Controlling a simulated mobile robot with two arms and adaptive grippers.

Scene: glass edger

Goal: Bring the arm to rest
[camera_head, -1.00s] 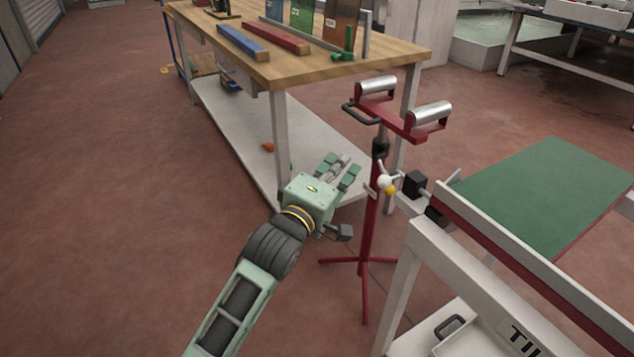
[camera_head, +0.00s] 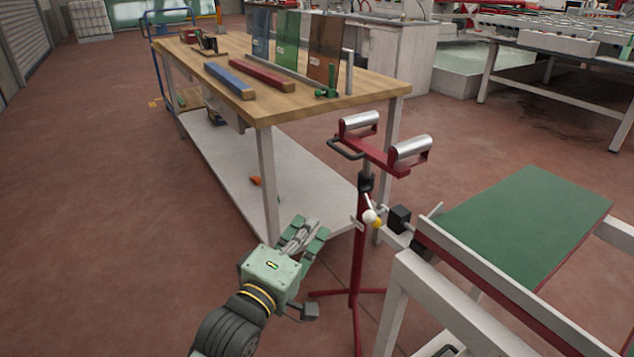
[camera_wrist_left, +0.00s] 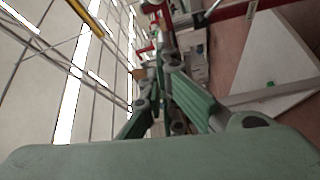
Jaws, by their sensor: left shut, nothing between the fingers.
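My left arm comes in from the bottom of the head view. Its green left gripper (camera_head: 308,228) is shut and empty. It hangs in the air in front of the workbench and left of the red roller stand (camera_head: 357,245). In the left wrist view the gripper's fingers (camera_wrist_left: 165,115) show dark and green in the middle, with nothing between them. My right gripper is not in the head view.
The wooden workbench (camera_head: 330,100) carries a blue bar (camera_head: 230,80), a red bar (camera_head: 262,74) and several upright glass sheets (camera_head: 290,45). A table with a green top (camera_head: 530,225) stands at the right. Open red floor lies at the left.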

